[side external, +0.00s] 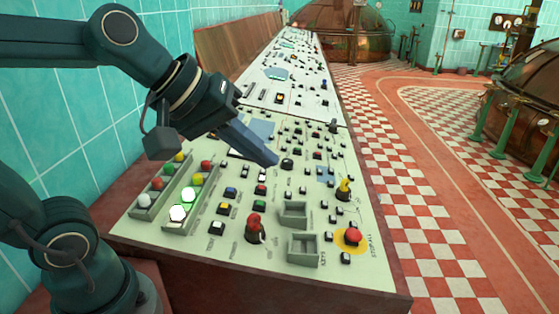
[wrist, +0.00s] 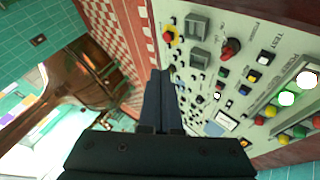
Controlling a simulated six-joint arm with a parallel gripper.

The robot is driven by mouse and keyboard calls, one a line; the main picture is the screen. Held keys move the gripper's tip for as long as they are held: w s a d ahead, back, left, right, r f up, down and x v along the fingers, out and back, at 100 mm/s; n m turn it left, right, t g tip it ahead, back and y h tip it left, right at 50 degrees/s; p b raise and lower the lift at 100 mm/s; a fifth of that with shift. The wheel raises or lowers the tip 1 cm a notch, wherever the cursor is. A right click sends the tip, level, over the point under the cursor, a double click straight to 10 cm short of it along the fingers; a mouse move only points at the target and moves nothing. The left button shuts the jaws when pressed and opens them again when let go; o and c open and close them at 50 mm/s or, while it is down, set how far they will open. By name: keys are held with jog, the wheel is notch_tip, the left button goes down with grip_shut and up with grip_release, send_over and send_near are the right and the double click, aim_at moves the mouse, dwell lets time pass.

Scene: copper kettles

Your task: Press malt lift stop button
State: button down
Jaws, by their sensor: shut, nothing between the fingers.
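The pale control panel (side external: 150,222) carries many small buttons with red, black, green, blue and yellow caps. Most labels are too small to read, so I cannot tell which is the malt lift stop button. My gripper (side external: 274,160) is shut and empty, its fingers slanting down over the middle of the panel. Its tips appear close to a dark round knob (side external: 287,164); I cannot tell whether they touch it. In the wrist view the shut fingers (wrist: 160,73) hide part of the panel (wrist: 262,45).
A red mushroom button (side external: 352,237) on a yellow disc sits at the near right corner. A red knob (side external: 254,224), a yellow knob (side external: 344,187) and two grey boxes (side external: 303,247) stand up from the panel. Lamps (side external: 178,213) fill the left side. A tiled wall borders the left.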

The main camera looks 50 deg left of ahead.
jog(key=w+a+n, duration=0.4)
jog(key=w+n, duration=0.2)
jog(key=w, duration=0.2)
jog(key=n+y, duration=0.2)
jog(key=n, duration=0.9)
send_over(260, 188)
jog(key=w+d, duration=0.1)
notch_tip(260, 188, down, 12)
jog(key=shift+w+d+g, duration=0.1)
jog(key=shift+d+g, duration=0.05)
jog(key=shift+g, duration=0.15)
jog(key=shift+f, duration=0.15)
jog(key=f, duration=0.2)
jog(key=shift+s+a+f, duration=0.2)
jog(key=shift+s+f, duration=0.05)
jog(key=shift+f, duration=0.15)
jog(key=shift+s+a+f, duration=0.15)
jog(key=shift+f, duration=0.75)
jog(key=shift+s+a+f, duration=0.1)
jog(key=shift+f, duration=0.85)
jog(key=shift+s+a+f, duration=0.15)
jog(key=shift+f, duration=0.75)
